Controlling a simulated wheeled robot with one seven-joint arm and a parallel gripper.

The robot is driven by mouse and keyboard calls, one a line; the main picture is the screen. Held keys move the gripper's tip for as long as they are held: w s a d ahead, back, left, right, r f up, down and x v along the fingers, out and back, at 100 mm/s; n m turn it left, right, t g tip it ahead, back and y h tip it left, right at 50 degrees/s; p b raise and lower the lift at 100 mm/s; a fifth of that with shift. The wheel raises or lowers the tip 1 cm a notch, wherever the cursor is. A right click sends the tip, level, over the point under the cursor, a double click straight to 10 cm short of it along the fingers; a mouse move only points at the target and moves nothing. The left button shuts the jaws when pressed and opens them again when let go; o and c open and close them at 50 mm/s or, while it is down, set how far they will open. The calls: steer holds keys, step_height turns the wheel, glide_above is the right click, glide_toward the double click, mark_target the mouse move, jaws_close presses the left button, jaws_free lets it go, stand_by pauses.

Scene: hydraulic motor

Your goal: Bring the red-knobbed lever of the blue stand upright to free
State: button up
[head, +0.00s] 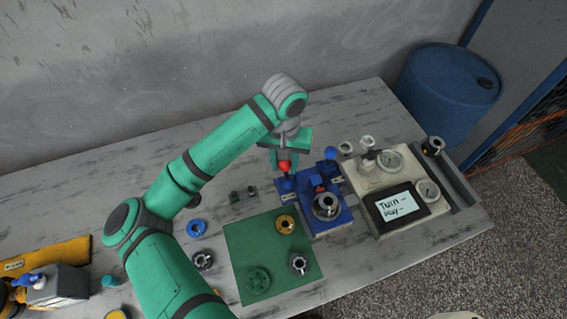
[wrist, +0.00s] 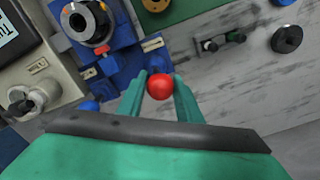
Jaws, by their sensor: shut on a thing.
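The blue stand (head: 343,217) sits on the grey table, right of the green mat. Its lever has a red knob (head: 284,165), at the stand's left back corner. My gripper (head: 284,171) reaches down from above and is shut on the red-knobbed lever. In the wrist view the red knob (wrist: 160,86) sits between my two green fingers. The lever's shaft below the knob is mostly hidden, so I cannot tell its exact tilt. A blue knob (head: 331,153) stands at the back right of the stand. A round metal part (head: 326,206) is seated on the stand.
A pale panel with gauges and a screen (head: 394,204) stands close on the right. The green mat (head: 240,243) holds several ring parts. Small dark pieces (head: 243,193) lie left of the stand. A blue barrel (head: 447,88) stands beyond the table.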

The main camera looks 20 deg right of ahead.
steer(key=shift+d, duration=0.65)
steer(key=o, duration=0.7)
steer(key=shift+d, duration=0.1)
steer(key=shift+r, duration=0.15)
steer(key=shift+r, duration=2.9)
